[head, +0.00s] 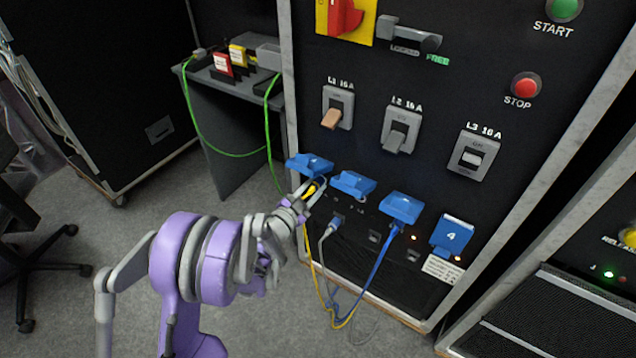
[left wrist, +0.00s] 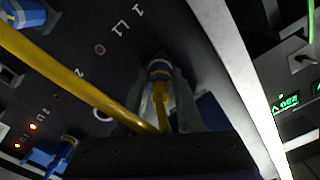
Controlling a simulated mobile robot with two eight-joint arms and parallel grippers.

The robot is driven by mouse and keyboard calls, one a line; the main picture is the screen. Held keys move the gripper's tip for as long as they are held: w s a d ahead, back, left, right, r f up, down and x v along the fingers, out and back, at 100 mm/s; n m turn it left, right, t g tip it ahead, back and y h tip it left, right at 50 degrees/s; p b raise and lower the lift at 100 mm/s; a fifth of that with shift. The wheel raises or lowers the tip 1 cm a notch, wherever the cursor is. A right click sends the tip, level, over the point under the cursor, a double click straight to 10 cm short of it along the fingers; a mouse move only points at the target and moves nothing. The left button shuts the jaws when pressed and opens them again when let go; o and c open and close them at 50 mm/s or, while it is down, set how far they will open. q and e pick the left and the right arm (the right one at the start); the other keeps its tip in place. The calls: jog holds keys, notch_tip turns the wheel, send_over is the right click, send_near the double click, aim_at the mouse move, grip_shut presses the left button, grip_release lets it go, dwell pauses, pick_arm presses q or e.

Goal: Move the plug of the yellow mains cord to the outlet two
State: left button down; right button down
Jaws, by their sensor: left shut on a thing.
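My left gripper (head: 314,187) is shut on the yellow plug (head: 309,191) at the leftmost outlet, below its raised blue lid (head: 310,165). In the left wrist view the yellow plug (left wrist: 160,93) sits between the fingers, its front toward the panel; I cannot tell whether it is seated. The yellow mains cord (head: 314,265) hangs down and loops near the floor. Outlet two's blue lid (head: 352,184) is raised; a grey plug (head: 324,230) with a grey cord is below it. My right gripper is not in view.
A blue cord (head: 376,267) hangs from the third outlet, under a raised lid (head: 402,207). The lid marked 4 (head: 452,235) hangs down. Breaker switches (head: 401,131) sit above the outlets. A grey shelf (head: 228,76) with green cords stands left of the panel.

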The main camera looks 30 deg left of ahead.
pick_arm(q)
jog(key=shift+s, duration=0.1)
jog(key=shift+s+a, duration=0.2)
jog(key=shift+s, duration=2.1)
jog(key=s+d+m+b, duration=0.1)
jog(key=s+d+m, duration=0.15)
jog(key=d, duration=0.95)
jog(key=shift+w+d+p, duration=0.2)
jog(key=shift+w+p, duration=0.05)
jog(key=shift+w, duration=0.95)
jog(key=shift+w+d+p, duration=0.15)
jog(key=shift+w+p, duration=0.1)
jog(key=shift+w, duration=0.9)
jog(key=shift+w+b, duration=0.3)
jog(key=shift+w, duration=0.55)
jog(key=shift+m+b, duration=0.3)
jog(key=shift+m, duration=0.95)
